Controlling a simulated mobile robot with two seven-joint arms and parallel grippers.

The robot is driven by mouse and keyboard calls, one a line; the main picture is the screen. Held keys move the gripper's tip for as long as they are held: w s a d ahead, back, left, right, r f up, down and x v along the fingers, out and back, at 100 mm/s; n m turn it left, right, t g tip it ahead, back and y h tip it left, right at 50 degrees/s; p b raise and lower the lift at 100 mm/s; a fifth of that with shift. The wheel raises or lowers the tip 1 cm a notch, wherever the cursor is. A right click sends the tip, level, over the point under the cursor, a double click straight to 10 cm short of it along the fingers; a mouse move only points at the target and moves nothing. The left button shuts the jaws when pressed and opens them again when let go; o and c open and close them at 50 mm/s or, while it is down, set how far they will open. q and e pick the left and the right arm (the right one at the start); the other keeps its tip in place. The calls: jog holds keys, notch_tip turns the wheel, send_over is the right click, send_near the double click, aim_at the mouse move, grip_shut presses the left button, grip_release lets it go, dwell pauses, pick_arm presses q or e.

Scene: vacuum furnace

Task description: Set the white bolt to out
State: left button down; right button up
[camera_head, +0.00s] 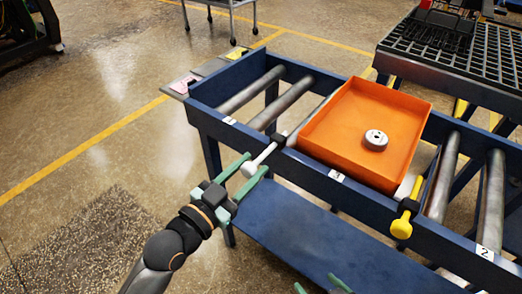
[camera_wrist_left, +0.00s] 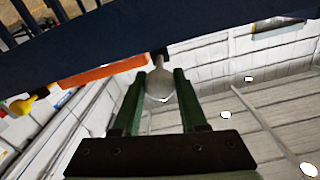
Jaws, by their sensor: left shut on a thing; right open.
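The white bolt (camera_head: 263,156) sticks out of the near side rail of the blue roller table, with its round knob toward me. My left gripper (camera_head: 247,172) is at the knob, with its green fingers on either side of it. In the left wrist view the white knob (camera_wrist_left: 160,85) sits between the two fingers (camera_wrist_left: 159,92), which are shut on it. My right gripper (camera_head: 325,288) shows only its green fingertips at the bottom edge of the head view, apart and empty.
An orange tray (camera_head: 330,135) with a small round grey part (camera_head: 376,140) rests on the blue roller table (camera_head: 310,174). A yellow bolt (camera_head: 402,226) stands at the tray's right. A black grid rack (camera_head: 455,50) is at the back right.

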pick_arm(q)
jog(key=shift+v, duration=1.05)
jog(key=shift+f, duration=0.1)
jog(key=c, duration=0.8)
grip_release()
jog(key=shift+o, duration=0.8)
jog(key=shift+s+a, duration=0.1)
jog(key=shift+a, duration=0.05)
jog(key=shift+o, duration=1)
